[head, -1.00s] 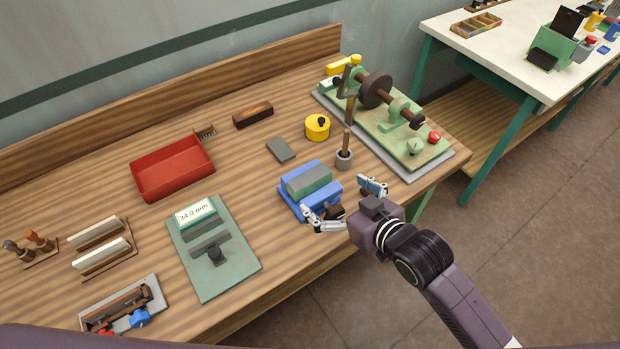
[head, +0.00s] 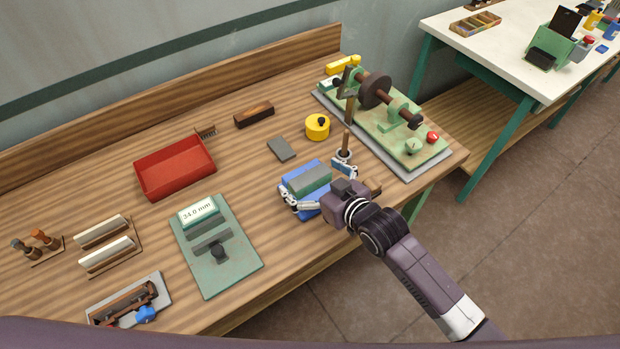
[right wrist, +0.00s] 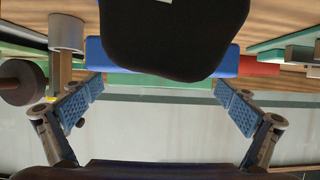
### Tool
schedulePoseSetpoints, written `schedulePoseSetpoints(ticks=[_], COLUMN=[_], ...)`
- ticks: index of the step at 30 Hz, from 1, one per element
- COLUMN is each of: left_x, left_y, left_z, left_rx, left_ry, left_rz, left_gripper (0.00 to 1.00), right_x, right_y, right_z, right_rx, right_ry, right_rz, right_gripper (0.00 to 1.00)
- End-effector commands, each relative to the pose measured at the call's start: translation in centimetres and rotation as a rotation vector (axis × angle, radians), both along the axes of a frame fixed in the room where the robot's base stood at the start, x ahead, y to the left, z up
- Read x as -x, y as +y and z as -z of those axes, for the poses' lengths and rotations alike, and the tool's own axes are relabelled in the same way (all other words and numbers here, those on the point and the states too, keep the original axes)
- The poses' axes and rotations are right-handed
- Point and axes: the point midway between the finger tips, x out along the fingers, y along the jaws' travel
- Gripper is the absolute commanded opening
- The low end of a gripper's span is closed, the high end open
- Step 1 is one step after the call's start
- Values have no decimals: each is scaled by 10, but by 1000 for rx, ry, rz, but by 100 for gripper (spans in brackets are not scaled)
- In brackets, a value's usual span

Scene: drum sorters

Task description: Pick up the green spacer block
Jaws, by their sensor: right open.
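The green spacer block (head: 310,180) lies in a blue holder (head: 296,170) near the front edge of the wooden bench. My right gripper (head: 318,185) is open, its fingers on either side of the holder and block, with nothing held. In the right wrist view a green strip, apparently the block (right wrist: 125,80), shows between the spread fingers (right wrist: 158,104), against the blue holder (right wrist: 232,64). A large dark shape hides the middle of it. I cannot tell whether the fingers touch the block. My left gripper is not in view.
A grey cup with a wooden handle (head: 345,143) stands close beyond the right finger. A green machine (head: 440,151) fills the bench's right end. A green gauge plate (head: 235,272), red tray (head: 140,180) and yellow pot (head: 317,130) stand around.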

Motion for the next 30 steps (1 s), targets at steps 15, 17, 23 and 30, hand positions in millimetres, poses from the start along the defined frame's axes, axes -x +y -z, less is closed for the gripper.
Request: schedulePoseSetpoints(ticks=[15, 17, 23, 30], left_x=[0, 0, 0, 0], left_y=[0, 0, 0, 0], left_z=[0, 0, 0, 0], left_rx=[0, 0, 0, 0], left_ry=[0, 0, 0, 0], left_rz=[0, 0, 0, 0], left_gripper=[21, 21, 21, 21], right_x=[0, 0, -1, -1], right_y=[0, 0, 0, 0], right_z=[0, 0, -3, -4], right_rx=[0, 0, -4, -3], right_ry=[0, 0, -5, -6], right_rz=[0, 0, 0, 0], right_gripper=[60, 54, 35, 35])
